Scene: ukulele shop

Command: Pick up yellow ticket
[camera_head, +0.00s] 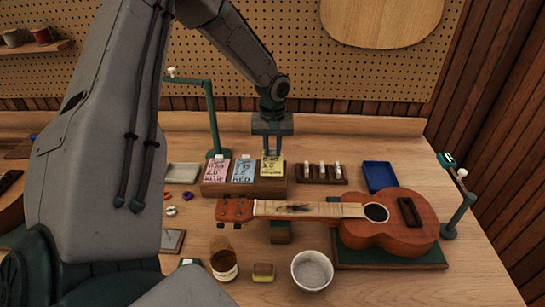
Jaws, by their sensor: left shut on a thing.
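The yellow ticket (271,167) stands upright at the right end of a wooden ticket holder (244,188) on the bench. My left gripper (272,153) points down from above, shut on the top of the yellow ticket. The ticket's lower edge is at the holder, and I cannot tell whether it is clear of the slot. A pink ticket (217,171) and a blue ticket (243,171) stand in the same holder to the left. My right gripper is not in view.
A ukulele (385,233) lies on a green mat at right. A small rack with white pegs (321,180) and a blue tray (380,176) stand right of the holder. A white bowl (312,270) and an amber jar (223,263) are in front. Green lamp-like posts (211,120) flank the area.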

